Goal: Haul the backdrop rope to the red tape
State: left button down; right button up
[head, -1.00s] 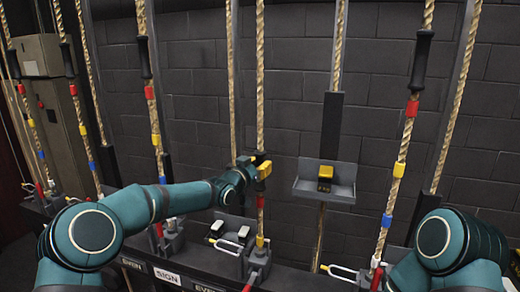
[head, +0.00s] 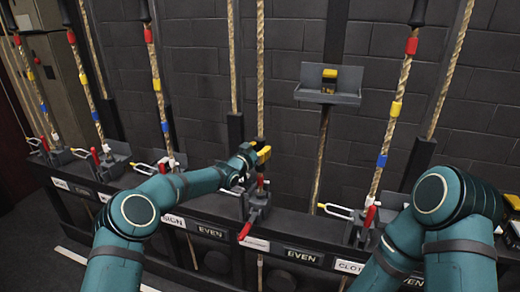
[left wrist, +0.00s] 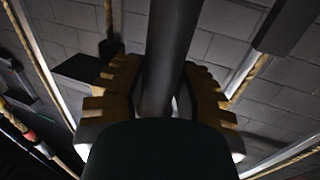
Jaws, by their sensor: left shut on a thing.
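My left gripper (head: 260,156) is shut around a hanging tan rope (head: 260,60) in the middle of the head view. In the left wrist view its ridged yellow-brown fingers (left wrist: 160,98) close on both sides of a dark smooth sleeve (left wrist: 168,50) on this rope. A band of red tape (head: 261,182) shows on the rope just below the gripper. It sits just above a grey rope lock (head: 258,203) with a red handle (head: 244,231). The white label (head: 256,244) under this lock is too small to read. My right gripper is out of view; only its arm shows.
Several other ropes with red, yellow and blue tape bands hang left and right, such as the right one (head: 397,106). A grey rail (head: 205,210) carries their locks and labels. A small shelf (head: 311,95) with a yellow-topped box (head: 329,77) is on the wall.

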pick_arm(q)
jog(key=c, duration=0.7)
grip_release()
jog(key=shift+d, duration=0.1)
jog(key=shift+o, duration=0.2)
jog(key=shift+s+a+r, duration=0.1)
jog(key=shift+a, duration=0.1)
jog(key=v, duration=1.1)
jog(key=shift+s, duration=0.3)
jog(key=shift+a, duration=0.1)
